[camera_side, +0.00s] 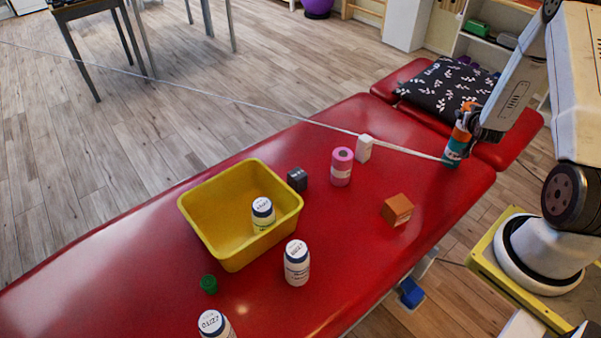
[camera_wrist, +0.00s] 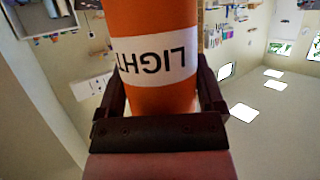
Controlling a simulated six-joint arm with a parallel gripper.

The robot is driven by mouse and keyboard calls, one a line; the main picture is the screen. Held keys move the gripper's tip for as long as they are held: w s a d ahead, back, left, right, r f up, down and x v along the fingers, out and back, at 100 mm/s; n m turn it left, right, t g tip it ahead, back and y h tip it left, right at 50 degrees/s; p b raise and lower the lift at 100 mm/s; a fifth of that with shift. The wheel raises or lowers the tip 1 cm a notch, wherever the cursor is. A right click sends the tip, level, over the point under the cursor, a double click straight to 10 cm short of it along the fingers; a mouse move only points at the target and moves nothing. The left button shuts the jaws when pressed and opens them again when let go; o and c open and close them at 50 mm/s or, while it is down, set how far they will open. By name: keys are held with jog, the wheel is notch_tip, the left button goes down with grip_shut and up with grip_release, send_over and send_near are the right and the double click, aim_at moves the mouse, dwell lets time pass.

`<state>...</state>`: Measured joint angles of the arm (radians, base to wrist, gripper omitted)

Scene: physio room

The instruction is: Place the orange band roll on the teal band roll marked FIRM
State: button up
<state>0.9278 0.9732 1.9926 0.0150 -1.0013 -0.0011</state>
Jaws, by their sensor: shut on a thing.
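The orange band roll (camera_side: 462,133) is upright in my gripper (camera_side: 467,122) at the right of the side view. In the wrist view the orange roll (camera_wrist: 150,25) fills the middle, with a white label reading LIGHT upside down. The fingers of my gripper (camera_wrist: 163,95) are shut on its two sides. The teal band roll (camera_side: 453,154) stands on the red table directly below the orange roll in the side view. They look in line, but I cannot tell whether they touch. The teal roll's marking is too small to read, and the wrist view does not show it.
On the red treatment table (camera_side: 340,250) are a pink roll (camera_side: 342,167), a white box (camera_side: 364,148), an orange-brown box (camera_side: 397,210), a dark box (camera_side: 297,179), a yellow bin (camera_side: 245,248), bottles and a green cap (camera_side: 209,284). A patterned cushion (camera_side: 440,85) lies behind the teal roll.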

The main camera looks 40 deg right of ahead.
jog(key=shift+f, duration=0.1)
dwell(0.3)
jog(key=o, duration=1.3)
jog(key=shift+f, duration=0.1)
jog(key=shift+s+a+r, duration=0.25)
jog(key=shift+a+r, duration=0.05)
jog(key=shift+r, duration=0.05)
jog(key=v, duration=1.1)
jog(key=shift+a, duration=0.1)
